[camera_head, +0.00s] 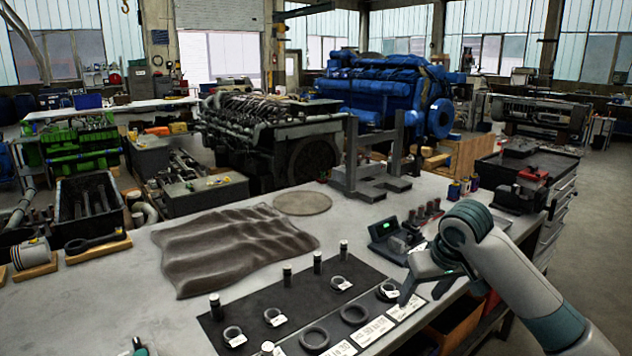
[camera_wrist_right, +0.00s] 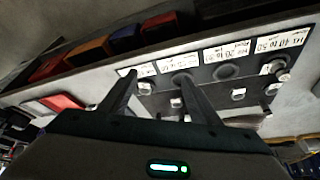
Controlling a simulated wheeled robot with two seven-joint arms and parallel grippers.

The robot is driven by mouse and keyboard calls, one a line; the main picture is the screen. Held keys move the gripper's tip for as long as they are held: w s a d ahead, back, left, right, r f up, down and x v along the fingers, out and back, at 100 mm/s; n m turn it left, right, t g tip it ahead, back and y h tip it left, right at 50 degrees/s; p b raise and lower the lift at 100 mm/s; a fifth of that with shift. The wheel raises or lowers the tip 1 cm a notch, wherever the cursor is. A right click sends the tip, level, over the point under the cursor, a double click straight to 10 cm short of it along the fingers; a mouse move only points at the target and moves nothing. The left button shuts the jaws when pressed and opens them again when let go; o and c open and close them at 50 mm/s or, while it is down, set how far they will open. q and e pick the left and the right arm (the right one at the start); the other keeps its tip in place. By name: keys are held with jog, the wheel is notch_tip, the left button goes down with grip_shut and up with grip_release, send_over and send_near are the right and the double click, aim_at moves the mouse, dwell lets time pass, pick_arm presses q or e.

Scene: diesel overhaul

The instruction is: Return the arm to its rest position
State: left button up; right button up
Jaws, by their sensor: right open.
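My right arm comes in from the right in the head view. Its gripper (camera_head: 416,278) is over the right end of the dark mat (camera_head: 262,308), near the white labels. In the right wrist view the two dark fingers of this gripper (camera_wrist_right: 158,96) stand apart with nothing held between them. Rings and labels show beyond the fingers. A small grey-green piece at the bottom left edge of the head view seems to be the tip of my left gripper (camera_head: 140,349); its jaws cannot be made out.
The mat holds several dark rings (camera_head: 314,338), small posts and labels on the grey workbench (camera_head: 350,215). A brown cloth (camera_head: 232,243), a round disc (camera_head: 302,203), a small device with a green display (camera_head: 388,236) and a metal stand (camera_head: 372,180) lie farther back. Coloured bins (camera_wrist_right: 90,48) show in the wrist view.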

jog(key=s+a+f+n+y, duration=0.1)
jog(key=s+a+f, duration=0.3)
jog(key=s+f, duration=0.65)
jog(key=s+a+f+y, duration=0.1)
jog(key=s+a+f, duration=0.2)
jog(key=s+f, duration=0.7)
jog(key=s+d+f+h, duration=0.15)
jog(key=s+f, duration=0.25)
jog(key=s, duration=0.4)
jog(key=s+d+f+m+g, duration=0.1)
jog(key=s+d+f, duration=0.2)
jog(key=s, duration=0.4)
jog(key=s+d+f+h, duration=0.15)
jog(key=s+f, duration=0.25)
jog(key=s, duration=0.4)
notch_tip(320, 180, down, 27)
jog(key=g, duration=0.1)
jog(key=s+d+f+g, duration=0.1)
jog(key=s+f, duration=0.8)
jog(key=s+d+f, duration=0.2)
jog(key=s+f, duration=0.7)
jog(key=s, duration=0.1)
jog(key=shift+s+d+f+g, duration=0.15)
jog(key=shift+d+f+g, duration=0.1)
jog(key=shift+g, duration=0.15)
